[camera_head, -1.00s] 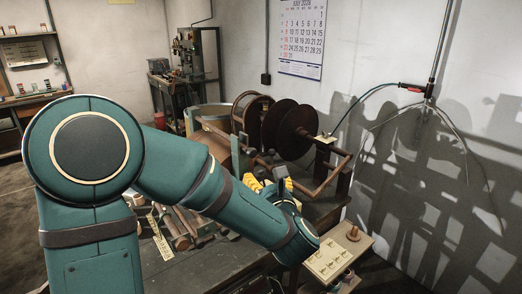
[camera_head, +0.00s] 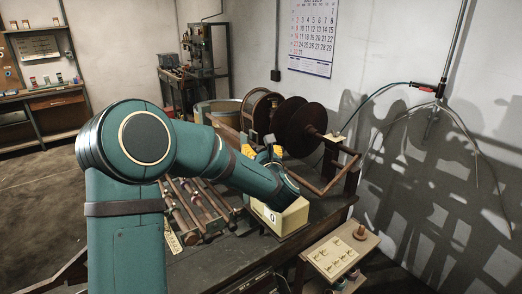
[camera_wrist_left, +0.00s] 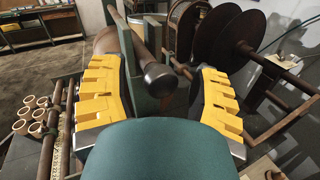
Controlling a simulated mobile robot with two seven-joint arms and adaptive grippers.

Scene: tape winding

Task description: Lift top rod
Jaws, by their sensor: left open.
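My left gripper (camera_head: 264,153) reaches over the bench towards the winding machine, its yellow fingers partly hidden behind my forearm in the head view. In the left wrist view the gripper (camera_wrist_left: 158,95) is open, one yellow finger on each side. A dark rod (camera_wrist_left: 152,66) with a rounded end points towards the camera between the fingers, nearer the left one. I cannot tell whether it touches that finger. Its far part runs up and left beside a green upright plate (camera_wrist_left: 143,88). In the head view the rod is not clear. My right gripper is not in view.
Large dark discs (camera_head: 300,124) stand on the machine behind the gripper. Several rods (camera_head: 192,208) lie on the bench, left of a cream box (camera_head: 279,217). A small control panel (camera_head: 338,255) stands at lower right. A brown frame bar (camera_head: 331,181) borders the machine's right side.

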